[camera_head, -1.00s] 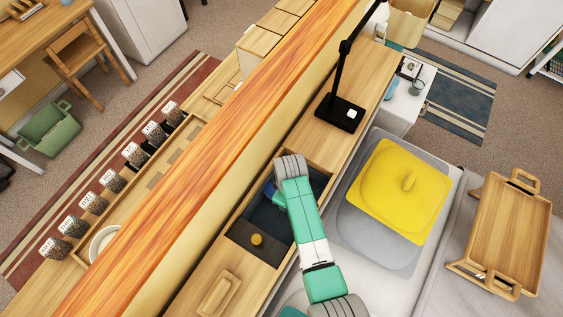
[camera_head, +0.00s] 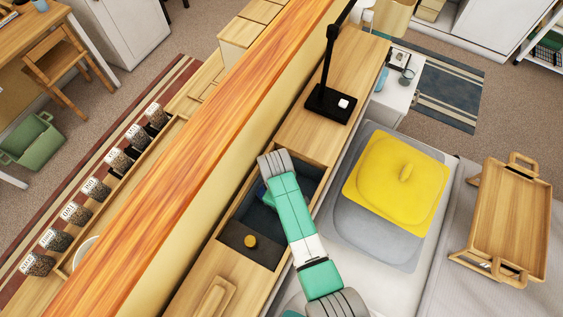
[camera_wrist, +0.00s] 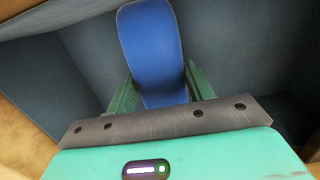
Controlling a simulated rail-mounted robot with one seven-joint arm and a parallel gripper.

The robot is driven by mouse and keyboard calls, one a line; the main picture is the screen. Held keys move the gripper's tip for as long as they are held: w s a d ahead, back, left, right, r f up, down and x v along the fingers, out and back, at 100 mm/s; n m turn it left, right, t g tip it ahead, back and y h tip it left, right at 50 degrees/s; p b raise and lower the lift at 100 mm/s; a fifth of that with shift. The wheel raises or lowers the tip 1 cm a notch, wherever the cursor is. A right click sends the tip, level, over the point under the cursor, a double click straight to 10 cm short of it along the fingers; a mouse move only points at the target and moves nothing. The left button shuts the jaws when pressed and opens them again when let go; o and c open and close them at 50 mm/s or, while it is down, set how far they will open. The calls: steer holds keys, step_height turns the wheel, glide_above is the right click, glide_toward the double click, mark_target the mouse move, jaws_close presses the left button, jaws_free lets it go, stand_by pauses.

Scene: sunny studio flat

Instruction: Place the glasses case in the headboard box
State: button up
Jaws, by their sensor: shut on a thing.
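The glasses case is blue and rounded, and in the wrist view it (camera_wrist: 152,45) stands up between my fingers. My gripper (camera_wrist: 160,88) is shut on it, with a green finger on each side. In the head view only a small blue part of the case (camera_head: 261,190) shows beside my wrist. The headboard box (camera_head: 266,222) is a dark-lined recess in the wooden headboard. My gripper reaches down into it, and the dark walls (camera_wrist: 235,45) surround the case in the wrist view. Whether the case touches the floor I cannot tell.
A black lamp (camera_head: 328,103) stands on the headboard beyond the box. The bed with a yellow cushion-like thing (camera_head: 385,190) and a wooden tray (camera_head: 505,220) is to the right.

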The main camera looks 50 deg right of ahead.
steer(key=shift+f, duration=0.15)
steer(key=o, duration=1.2)
steer(key=r, duration=0.4)
steer(key=r+p, duration=0.1)
steer(key=r, duration=0.3)
steer(key=w+r, duration=0.1)
steer(key=r, duration=0.3)
steer(key=shift+r, duration=0.15)
